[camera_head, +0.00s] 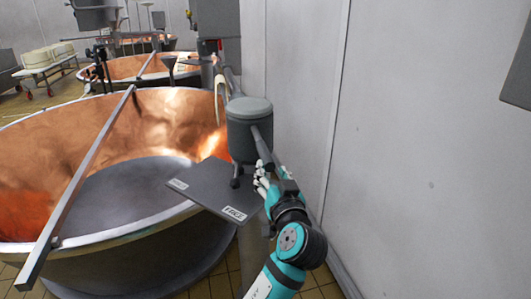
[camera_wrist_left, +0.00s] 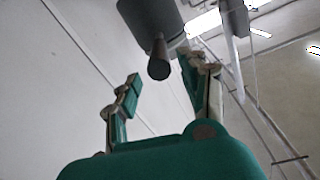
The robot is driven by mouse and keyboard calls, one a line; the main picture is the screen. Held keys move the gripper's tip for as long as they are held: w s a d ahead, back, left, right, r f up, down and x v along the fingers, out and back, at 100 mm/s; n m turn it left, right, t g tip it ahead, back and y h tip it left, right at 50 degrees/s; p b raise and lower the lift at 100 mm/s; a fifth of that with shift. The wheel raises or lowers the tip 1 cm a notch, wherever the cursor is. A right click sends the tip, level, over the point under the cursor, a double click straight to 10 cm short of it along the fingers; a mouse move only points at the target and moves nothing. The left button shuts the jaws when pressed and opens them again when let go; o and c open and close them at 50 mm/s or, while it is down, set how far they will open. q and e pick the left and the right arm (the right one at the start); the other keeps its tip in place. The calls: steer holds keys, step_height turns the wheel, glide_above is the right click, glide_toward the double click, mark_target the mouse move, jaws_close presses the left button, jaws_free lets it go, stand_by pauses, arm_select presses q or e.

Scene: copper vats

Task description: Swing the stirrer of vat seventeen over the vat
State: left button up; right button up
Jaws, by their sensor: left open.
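The large near copper vat (camera_head: 90,125) has a dark, flat floor. At its right edge stands the stirrer's grey cylindrical housing (camera_head: 247,118), with a stubby dark handle (camera_head: 262,150) pointing towards me. A grey plate (camera_head: 205,190) with white labels, too small to read surely, lies below the housing and overlaps the vat's rim. My left gripper (camera_head: 262,182) is open, just below the handle. In the left wrist view the handle's round end (camera_wrist_left: 159,66) shows between and beyond the spread fingertips (camera_wrist_left: 166,76), with no clear contact. My right gripper is out of view.
A long metal bar (camera_head: 82,180) lies across the near vat. A pale wall (camera_head: 410,150) rises close on the right of the housing and my left arm.

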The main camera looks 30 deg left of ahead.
mark_target(266, 157)
arm_select(q)
steer(key=p+x, duration=0.1)
steer(key=x, duration=0.7)
steer(key=shift+w+f, duration=0.1)
jaws_close()
